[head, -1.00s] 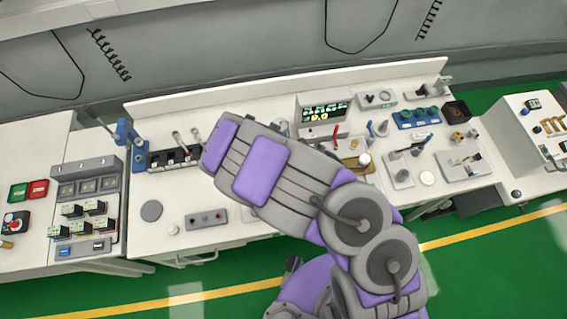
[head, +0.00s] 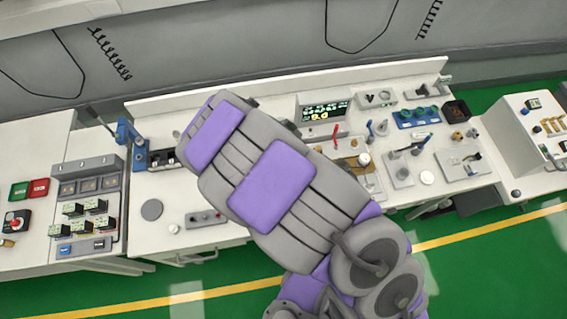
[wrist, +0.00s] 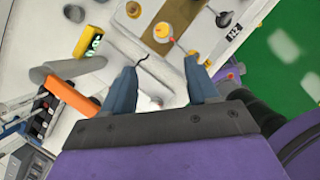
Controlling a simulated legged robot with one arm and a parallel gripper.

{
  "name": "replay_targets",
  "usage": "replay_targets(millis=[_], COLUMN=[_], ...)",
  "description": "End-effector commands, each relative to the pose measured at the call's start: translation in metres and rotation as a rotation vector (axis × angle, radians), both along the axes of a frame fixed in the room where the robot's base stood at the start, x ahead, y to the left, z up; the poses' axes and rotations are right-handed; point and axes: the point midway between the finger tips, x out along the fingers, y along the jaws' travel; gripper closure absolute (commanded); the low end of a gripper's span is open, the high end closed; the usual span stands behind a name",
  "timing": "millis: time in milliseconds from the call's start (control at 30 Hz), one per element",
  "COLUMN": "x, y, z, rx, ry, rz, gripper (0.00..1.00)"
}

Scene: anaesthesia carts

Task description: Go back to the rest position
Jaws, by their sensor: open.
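My gripper (wrist: 162,85) shows in the wrist view with its two blue-grey fingers apart and nothing between them. It hangs above the white cart top. In the head view my purple and grey arm reaches over the middle of the cart (head: 350,79) and covers part of its top. The gripper's fingers are hidden there behind the arm.
A lit display (head: 325,112), a blue block (head: 415,117) and several fittings stand on the cart's right half. Green floor (head: 480,255) lies in front.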

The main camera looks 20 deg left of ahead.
Motion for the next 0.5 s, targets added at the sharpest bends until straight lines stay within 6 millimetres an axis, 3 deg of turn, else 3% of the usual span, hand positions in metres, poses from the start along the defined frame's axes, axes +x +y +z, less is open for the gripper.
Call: replay_targets(millis=[367, 500], x=[0.001, 0.019], y=[-0.001, -0.019], z=[0.000, 0.009], rx=[0.001, 0.023], ry=[-0.002, -0.041], rz=[-0.008, -0.130], gripper=[0.41, 0.41])
